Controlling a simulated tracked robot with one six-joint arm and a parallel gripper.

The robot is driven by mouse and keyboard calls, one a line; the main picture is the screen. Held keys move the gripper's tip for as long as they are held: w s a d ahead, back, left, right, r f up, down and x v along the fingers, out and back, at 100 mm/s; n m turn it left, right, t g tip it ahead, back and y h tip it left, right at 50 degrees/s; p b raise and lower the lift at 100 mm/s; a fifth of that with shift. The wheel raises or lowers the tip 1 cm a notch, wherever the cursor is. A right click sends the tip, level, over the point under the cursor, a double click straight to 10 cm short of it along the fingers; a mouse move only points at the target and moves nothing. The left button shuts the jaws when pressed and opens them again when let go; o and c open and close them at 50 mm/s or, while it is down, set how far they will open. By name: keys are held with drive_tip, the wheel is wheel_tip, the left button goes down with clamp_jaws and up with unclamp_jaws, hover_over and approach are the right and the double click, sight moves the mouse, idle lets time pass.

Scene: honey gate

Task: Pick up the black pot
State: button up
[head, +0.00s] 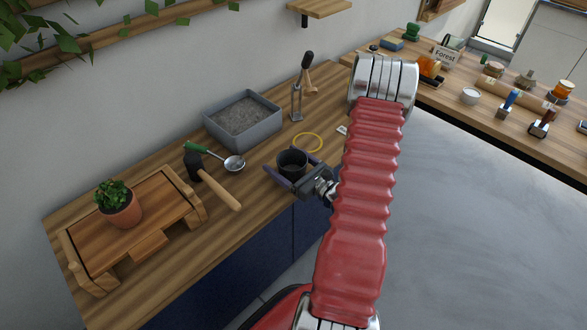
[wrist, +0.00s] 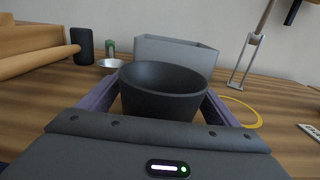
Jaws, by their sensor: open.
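The black pot (head: 292,161) stands upright on the wooden counter near its front edge. In the wrist view the black pot (wrist: 163,90) fills the middle, its rim open and its inside empty as far as I see. My gripper (head: 283,165) is open at counter level, with one finger on each side of the pot. In the wrist view my gripper (wrist: 160,100) has its left finger close to the pot's left side and its right finger close to the right side. I cannot tell whether either finger touches it. The pot's lower front is hidden by the gripper body.
A grey tray of soil (head: 242,119) stands behind the pot, with a yellow ring (head: 308,142) beside it. A trowel (head: 232,162) and a mallet (head: 215,184) lie to the left. A potted plant (head: 118,205) sits on a wooden stand (head: 152,243) further left.

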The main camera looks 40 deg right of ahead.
sight(283, 163)
drive_tip(key=shift+w, duration=0.35)
drive_tip(key=shift+c, duration=0.2)
drive_tip(key=c, duration=1.1)
drive_tip(key=shift+r, duration=5.05)
